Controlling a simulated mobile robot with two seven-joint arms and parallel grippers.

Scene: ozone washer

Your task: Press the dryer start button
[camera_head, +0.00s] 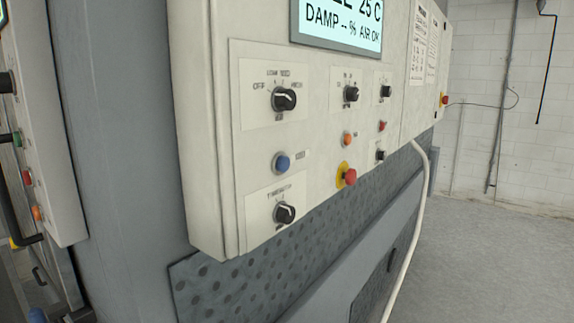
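A pale control panel (310,185) fills the middle of the head view, seen at an angle. It carries a round blue button (281,163) at left, an orange button (347,139) and a small red button (382,126). A red mushroom button (349,177) sits on a yellow plate. Labels beside the buttons are too small to read, so I cannot tell which is the dryer start button. Neither of my grippers can be made out in this view, and nothing covers the buttons.
Several black knobs, including one at upper left (284,99), share the panel. A lit display (341,24) is above. A second panel (42,150) with green, red and orange buttons stands at far left. A pale hose (421,205) hangs at right. Bare floor (490,270) lies beyond.

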